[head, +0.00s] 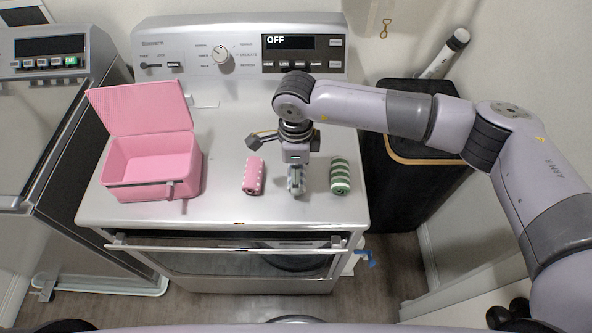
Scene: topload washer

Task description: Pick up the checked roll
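A greyish roll, apparently the checked one (298,191), is on the white appliance top between two other rolls. It is mostly hidden by my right gripper (296,182), which points straight down over it. The fingers overlap the roll, and I cannot tell whether they are open or shut on it. The roll's pattern is too small and covered to read clearly. My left gripper is not in view.
A pink dotted roll (253,176) lies close left of my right gripper. A green striped roll (340,175) lies close right. An open pink box (152,168) stands at the left of the appliance top (225,205). A control panel (240,48) rises behind, its display reading OFF.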

